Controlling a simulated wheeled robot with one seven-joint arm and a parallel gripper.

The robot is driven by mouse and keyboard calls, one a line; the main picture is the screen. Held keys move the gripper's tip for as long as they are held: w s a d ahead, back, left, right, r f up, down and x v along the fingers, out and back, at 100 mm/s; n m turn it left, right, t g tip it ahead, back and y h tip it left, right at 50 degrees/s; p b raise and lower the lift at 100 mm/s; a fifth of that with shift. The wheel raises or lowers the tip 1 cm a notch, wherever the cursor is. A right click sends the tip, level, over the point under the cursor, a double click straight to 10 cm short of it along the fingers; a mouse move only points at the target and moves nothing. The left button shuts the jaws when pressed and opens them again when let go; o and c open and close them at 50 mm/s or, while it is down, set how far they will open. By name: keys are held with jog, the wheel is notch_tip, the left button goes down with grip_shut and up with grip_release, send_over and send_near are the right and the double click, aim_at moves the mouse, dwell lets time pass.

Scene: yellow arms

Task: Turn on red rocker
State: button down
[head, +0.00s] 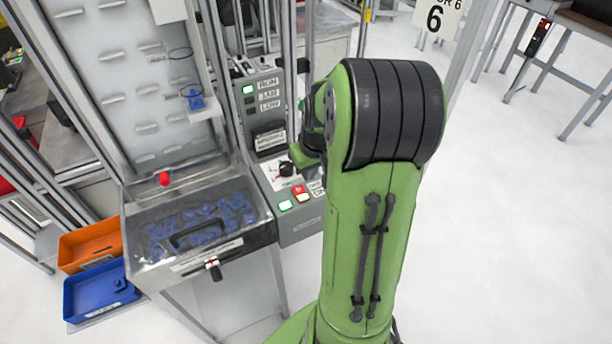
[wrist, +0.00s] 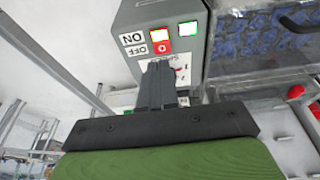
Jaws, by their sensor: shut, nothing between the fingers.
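The red rocker (wrist: 161,46) sits on the face of a grey control box (wrist: 153,13). Its ON-label half looks bright and pale, and its OFF-label half is red with a white O. Which half is pressed in, I cannot tell. It also shows small in the head view (head: 298,189), left of my arm. My gripper (wrist: 158,68) is shut and empty. In the wrist view its fingertips are just below the rocker and overlap the panel; whether they touch it, I cannot tell. In the head view my arm hides most of the gripper.
A lit green button (wrist: 187,28) is right of the rocker in the wrist view. A black knob (head: 286,168) is on the same panel. A clear-lidded hopper (head: 205,228) of blue parts adjoins the box. Orange (head: 90,246) and blue (head: 98,291) bins stand left.

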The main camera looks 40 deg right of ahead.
jog(key=r, duration=0.1)
jog(key=s+r, duration=0.1)
jog(key=r, duration=0.1)
jog(key=shift+s+a, duration=0.15)
jog(key=shift+s, duration=0.15)
jog(key=shift+f, duration=0.1)
jog(key=shift+a, duration=0.1)
jog(key=s+a+r+n+t, duration=0.1)
jog(key=s+a+r, duration=0.1)
jog(key=a+r, duration=0.35)
jog(key=s+a+r+n, duration=0.1)
jog(key=s+a+r, duration=0.1)
jog(key=a, duration=0.7)
jog(key=s+a+r+n+t, duration=0.1)
jog(key=s+a, duration=0.5)
jog(key=s, duration=0.2)
jog(key=shift+s+a+r+t+y, duration=0.25)
jog(key=shift+s+a+t+y, duration=0.05)
jog(key=shift+a+t+y, duration=0.1)
